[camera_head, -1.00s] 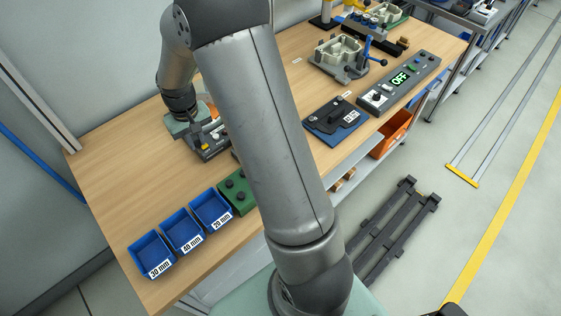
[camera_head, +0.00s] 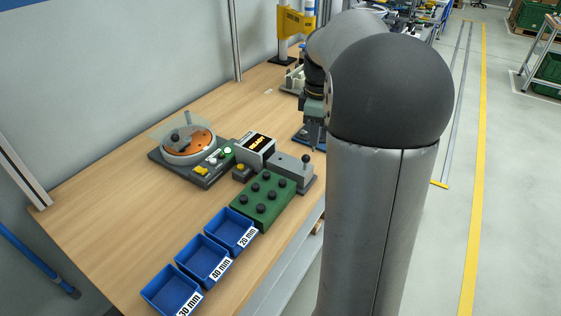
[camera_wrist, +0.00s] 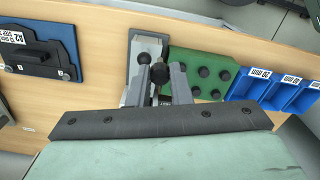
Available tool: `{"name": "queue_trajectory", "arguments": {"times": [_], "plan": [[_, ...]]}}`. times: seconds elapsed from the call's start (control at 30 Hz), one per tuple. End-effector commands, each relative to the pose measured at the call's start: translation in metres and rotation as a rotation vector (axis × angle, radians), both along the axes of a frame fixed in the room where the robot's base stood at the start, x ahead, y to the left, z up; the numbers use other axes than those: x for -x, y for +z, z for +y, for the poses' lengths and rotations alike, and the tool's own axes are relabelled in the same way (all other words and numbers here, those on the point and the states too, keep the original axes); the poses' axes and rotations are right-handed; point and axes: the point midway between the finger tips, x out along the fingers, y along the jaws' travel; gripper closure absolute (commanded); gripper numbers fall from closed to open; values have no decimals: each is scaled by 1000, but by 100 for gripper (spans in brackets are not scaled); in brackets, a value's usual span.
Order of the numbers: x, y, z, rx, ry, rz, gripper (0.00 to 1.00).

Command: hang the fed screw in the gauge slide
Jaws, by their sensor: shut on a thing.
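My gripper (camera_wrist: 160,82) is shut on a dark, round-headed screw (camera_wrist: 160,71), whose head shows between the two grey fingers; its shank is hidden. In the head view my gripper (camera_head: 314,138) points down beyond the gauge, partly hidden by my arm. The gauge slide (camera_head: 284,167) is a grey block with a black ball knob, at the front of the bench. In the wrist view the gauge (camera_wrist: 149,44) lies just beyond the fingertips; I cannot tell whether the screw touches it.
A round feeder (camera_head: 188,155) with an orange disc stands behind. A small display (camera_head: 255,146) is beside the gauge. A green block (camera_head: 243,211) with several black knobs and blue bins (camera_head: 205,268) lie in front. A blue board (camera_wrist: 75,28) is to one side.

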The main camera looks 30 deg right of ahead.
Motion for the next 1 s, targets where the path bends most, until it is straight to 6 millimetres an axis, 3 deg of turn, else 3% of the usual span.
{"name": "queue_trajectory", "arguments": {"times": [0.2, 0.4, 0.77, 1.0], "plan": [[-53, -23, 20, -2, 4, 5, 100], [-86, -57, 33, -1, 1, 5, 100], [-108, -86, 41, 0, 0, 3, 100], [-110, -118, 42, 1, -1, 4, 100]]}}
